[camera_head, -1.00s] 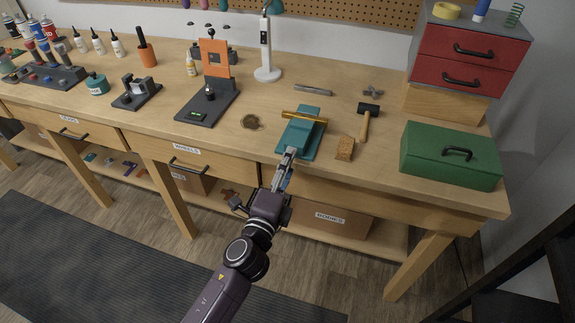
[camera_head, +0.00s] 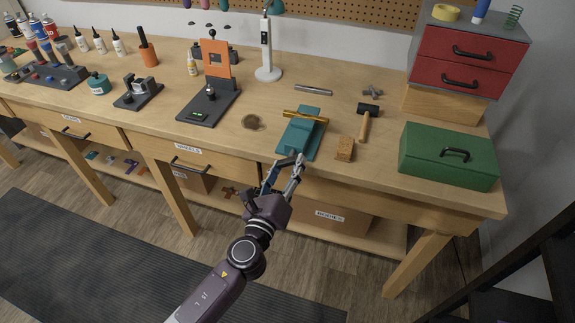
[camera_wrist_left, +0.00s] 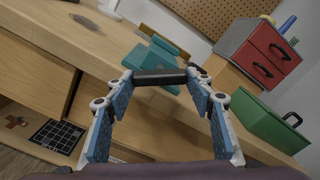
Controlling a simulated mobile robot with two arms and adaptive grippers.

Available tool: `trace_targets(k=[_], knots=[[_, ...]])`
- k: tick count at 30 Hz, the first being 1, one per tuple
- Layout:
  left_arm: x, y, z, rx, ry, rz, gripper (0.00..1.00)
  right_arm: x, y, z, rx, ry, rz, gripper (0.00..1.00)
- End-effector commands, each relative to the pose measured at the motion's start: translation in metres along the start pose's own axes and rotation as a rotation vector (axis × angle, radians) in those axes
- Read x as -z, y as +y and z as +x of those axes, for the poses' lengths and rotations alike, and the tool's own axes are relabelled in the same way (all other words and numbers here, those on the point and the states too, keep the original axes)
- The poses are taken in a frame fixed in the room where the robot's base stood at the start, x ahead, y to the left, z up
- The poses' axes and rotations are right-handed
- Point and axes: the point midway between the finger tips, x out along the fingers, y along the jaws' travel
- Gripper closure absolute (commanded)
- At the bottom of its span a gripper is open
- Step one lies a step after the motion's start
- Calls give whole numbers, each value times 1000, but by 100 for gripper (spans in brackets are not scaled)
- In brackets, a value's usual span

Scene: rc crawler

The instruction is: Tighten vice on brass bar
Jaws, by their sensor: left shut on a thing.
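The teal vice (camera_head: 301,140) sits near the front edge of the workbench. The brass bar (camera_head: 305,115) lies across the top of the vice at its jaws. My left gripper (camera_head: 289,163) is at the front end of the vice, in front of the bench edge. In the left wrist view its blue fingers (camera_wrist_left: 160,84) stand wide apart, shut on the ends of the vice's dark handle (camera_wrist_left: 160,77). The teal vice body (camera_wrist_left: 157,52) is just beyond the handle. My right gripper is not in view.
A wooden block (camera_head: 345,149) and a hammer (camera_head: 367,122) lie right of the vice. A green toolbox (camera_head: 449,157) stands farther right. A stand with an orange plate (camera_head: 216,58) is to the left. The bench front (camera_head: 225,135) between stand and vice is clear.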

Motion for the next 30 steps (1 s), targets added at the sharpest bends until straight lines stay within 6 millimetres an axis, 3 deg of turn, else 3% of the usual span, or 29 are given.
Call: trace_targets(k=[23,24,28,30], knots=[[2,1,0,-2,3,96,75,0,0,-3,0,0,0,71],[2,1,0,-2,3,96,47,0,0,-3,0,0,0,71],[1,1,0,-1,2,95,33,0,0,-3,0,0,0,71],[1,1,0,-1,2,95,33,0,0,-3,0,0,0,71]])
